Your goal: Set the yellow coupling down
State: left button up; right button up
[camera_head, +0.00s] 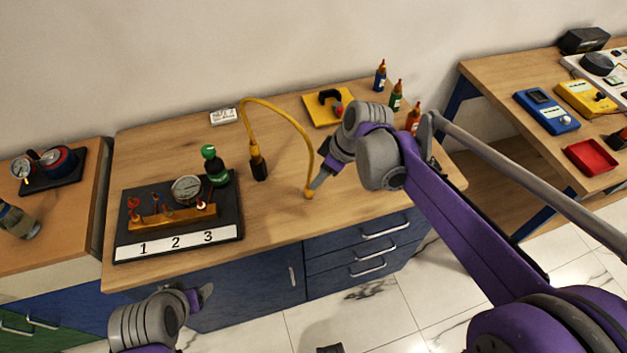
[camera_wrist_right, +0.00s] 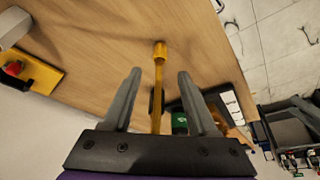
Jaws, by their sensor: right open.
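The yellow coupling (camera_head: 309,193) is at the free end of a yellow hose (camera_head: 284,104), over the front part of the wooden table. In the right wrist view the coupling (camera_wrist_right: 160,50) lies just beyond my fingertips, with the hose running back between the fingers. I cannot tell for certain whether it touches the tabletop. My right gripper (camera_head: 320,179) is open beside the coupling, its fingers (camera_wrist_right: 157,74) apart on either side of the hose, with gaps to both. My left gripper (camera_head: 206,292) is low in front of the table, away from the coupling; its jaw opening is unclear.
The hose rises from a dark fitting (camera_head: 258,165). The table front between board and coupling is clear.

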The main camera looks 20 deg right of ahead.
jog(key=s+d+f+m+t+h, duration=0.1)
jog(key=s+m, duration=0.3)
jog(key=s, duration=0.5)
jog(key=s+d+f+m+t+h, duration=0.1)
jog(key=s+f+m+h, duration=0.1)
jog(key=s+m, duration=0.3)
jog(key=s+f, duration=0.1)
jog(key=s, duration=0.3)
jog(key=shift+d, duration=0.15)
jog(key=shift+f, duration=0.1)
